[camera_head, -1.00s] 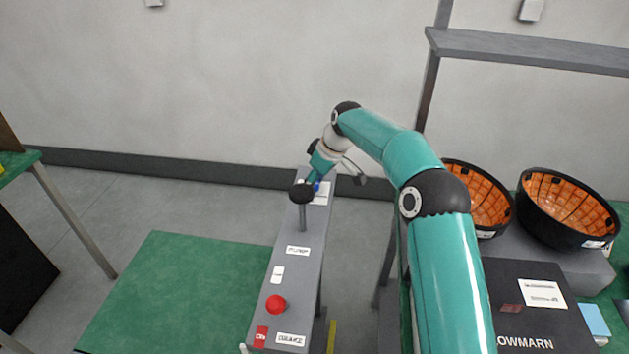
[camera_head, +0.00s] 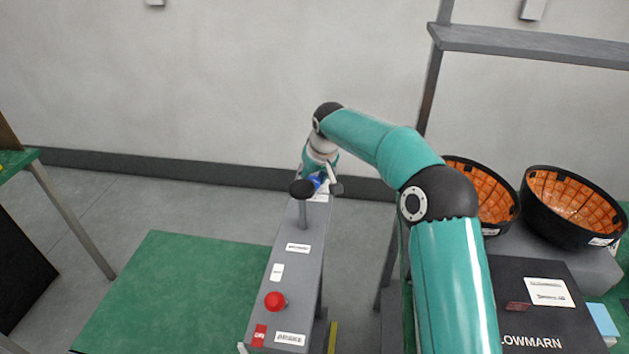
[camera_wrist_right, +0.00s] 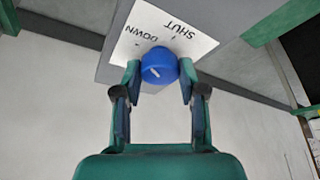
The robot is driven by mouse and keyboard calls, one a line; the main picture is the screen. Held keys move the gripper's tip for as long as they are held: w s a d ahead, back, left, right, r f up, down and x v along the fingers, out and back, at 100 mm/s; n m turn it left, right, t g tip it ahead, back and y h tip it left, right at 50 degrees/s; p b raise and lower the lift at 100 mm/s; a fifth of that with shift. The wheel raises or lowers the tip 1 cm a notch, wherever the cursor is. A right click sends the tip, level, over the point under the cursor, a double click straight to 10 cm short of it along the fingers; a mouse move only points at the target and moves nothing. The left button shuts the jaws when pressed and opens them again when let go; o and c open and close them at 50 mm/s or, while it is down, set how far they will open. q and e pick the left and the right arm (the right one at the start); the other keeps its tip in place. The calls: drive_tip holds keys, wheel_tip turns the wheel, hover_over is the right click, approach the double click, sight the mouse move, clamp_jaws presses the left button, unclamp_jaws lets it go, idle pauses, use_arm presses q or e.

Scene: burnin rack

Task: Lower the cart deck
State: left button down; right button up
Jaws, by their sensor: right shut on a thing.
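The green cart deck (camera_head: 165,290) lies low at the lower left, beside a grey control column (camera_head: 292,268). A blue knob (camera_head: 318,181) sits at the far end of the column top, partly hidden behind a black-topped post (camera_head: 302,200). My right gripper (camera_wrist_right: 159,72) is shut on the knob, with one finger on each side. My left gripper is not in view.
A red button (camera_head: 275,300) and a white switch (camera_head: 277,272) sit nearer on the column top. At the right are two orange-lined black bowls (camera_head: 572,205) and a dark box (camera_head: 530,290). A green table (camera_head: 20,160) stands at the left. The floor behind the deck is clear.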

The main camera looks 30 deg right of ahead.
drive_tip(key=shift+m+h, duration=0.4)
drive_tip(key=shift+m, duration=0.7)
drive_tip(key=o, duration=1.1)
drive_tip(key=v, duration=1.2)
drive_tip(key=shift+w, duration=0.15)
